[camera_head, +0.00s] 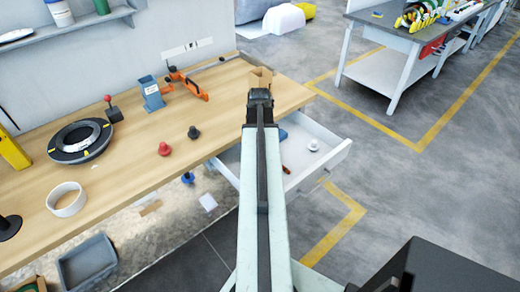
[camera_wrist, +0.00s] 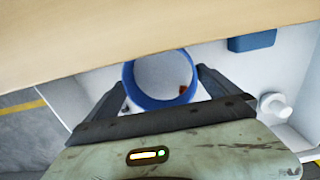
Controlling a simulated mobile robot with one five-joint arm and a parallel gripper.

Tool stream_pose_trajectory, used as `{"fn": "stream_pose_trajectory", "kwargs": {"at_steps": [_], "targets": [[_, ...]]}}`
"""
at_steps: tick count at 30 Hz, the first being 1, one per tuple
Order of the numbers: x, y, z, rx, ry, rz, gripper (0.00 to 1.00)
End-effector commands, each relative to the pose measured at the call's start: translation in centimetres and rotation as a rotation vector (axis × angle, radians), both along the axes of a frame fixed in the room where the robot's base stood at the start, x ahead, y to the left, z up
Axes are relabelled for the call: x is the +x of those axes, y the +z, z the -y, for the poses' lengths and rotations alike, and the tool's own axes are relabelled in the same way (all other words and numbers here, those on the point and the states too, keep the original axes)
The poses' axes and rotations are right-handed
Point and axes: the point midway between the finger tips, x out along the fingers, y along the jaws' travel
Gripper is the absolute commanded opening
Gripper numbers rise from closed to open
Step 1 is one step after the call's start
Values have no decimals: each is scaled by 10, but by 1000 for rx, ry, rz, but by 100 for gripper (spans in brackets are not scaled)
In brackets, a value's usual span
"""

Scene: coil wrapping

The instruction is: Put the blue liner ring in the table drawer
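The blue liner ring (camera_wrist: 128,85) is between my gripper's two fingers, which touch it on both sides, in the wrist view. My gripper (camera_wrist: 162,84) is shut on it. The table drawer (camera_head: 318,172) is pulled open at the right side of the workbench. The ring is over the drawer's white floor, seen through its opening; I cannot tell how high above it. In the head view my arm hides the ring and part of the drawer. The drawer also shows in the wrist view (camera_wrist: 238,75).
A blue block (camera_wrist: 252,41), a white knob (camera_head: 313,145) and a small red-brown item (camera_head: 286,169) lie in the drawer. The workbench top (camera_head: 130,160) overhangs it. A black coil (camera_head: 80,140), a white ring (camera_head: 66,199) and clamps stand on the bench.

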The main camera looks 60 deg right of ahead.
Motion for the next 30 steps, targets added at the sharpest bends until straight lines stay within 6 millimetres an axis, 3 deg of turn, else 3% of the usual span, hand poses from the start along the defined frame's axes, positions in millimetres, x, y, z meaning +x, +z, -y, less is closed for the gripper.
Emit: {"fn": "stream_pose_trajectory", "kwargs": {"at_steps": [8, 14, 24, 30], "targets": [[0, 11, 0, 0, -1, 0, 100], [-1, 45, 0, 0, -1, 0, 100], [-1, 121, 1, 0, -2, 0, 100], [-1, 135, 1, 0, -2, 0, 100]]}}
